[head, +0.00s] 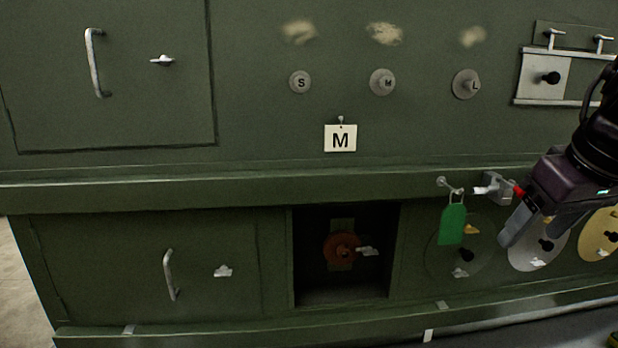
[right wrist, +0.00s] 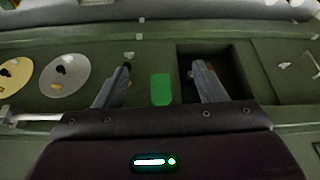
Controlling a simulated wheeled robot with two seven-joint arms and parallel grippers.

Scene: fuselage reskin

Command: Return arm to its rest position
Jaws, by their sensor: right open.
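My right gripper (head: 532,235) comes in from the right edge in the head view, in front of the lower part of the green panel. Its two fingers point down and left, spread apart with nothing between them. In the right wrist view the open fingers (right wrist: 161,72) show on either side of the green tag (right wrist: 161,90), which lies beyond them. In the head view this green tag (head: 452,224) hangs from a padlock-like shackle, left of the gripper and apart from it. My left gripper is not in view.
A red-tipped grey fitting (head: 495,188) sits close to my right gripper. Round silver (head: 538,247) and gold (head: 602,236) discs are behind it. An open recess (head: 318,292) holds a red-brown round part (head: 342,248). A ledge (head: 230,190) crosses the panel.

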